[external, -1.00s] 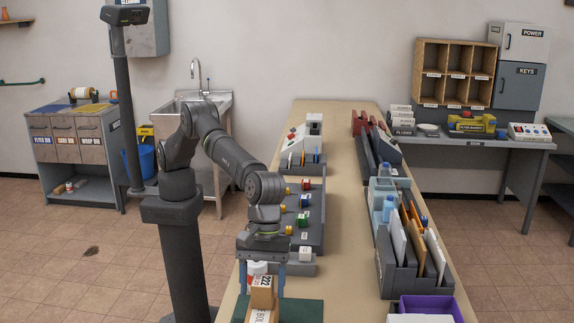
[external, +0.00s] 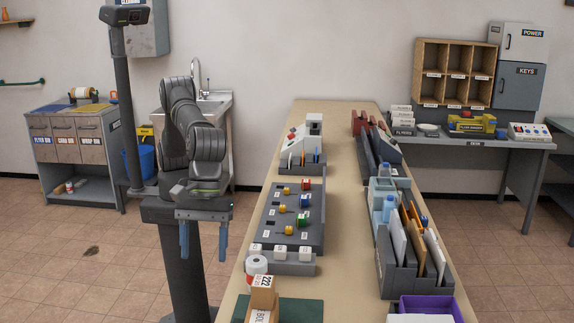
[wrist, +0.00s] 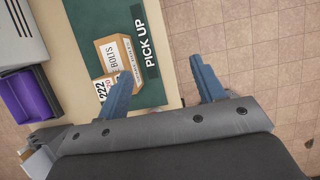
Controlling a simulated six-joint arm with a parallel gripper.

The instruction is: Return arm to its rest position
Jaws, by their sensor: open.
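My gripper (external: 203,240) hangs beside the left edge of the long table, close to my column, with its two blue fingers pointing down. The fingers are wide apart with nothing between them. In the wrist view the gripper (wrist: 166,85) also shows open. One finger overlaps the view of the cardboard boxes, and the other is over the tiled floor. My arm is folded back over its base.
Stacked cardboard boxes (external: 262,296) stand on a green pick-up mat (external: 302,311) at the table's near end. A white roll (external: 257,265) stands behind them. A grey peg board (external: 270,222) and a file rack (external: 400,283) occupy the table. A purple bin (external: 432,306) is at right.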

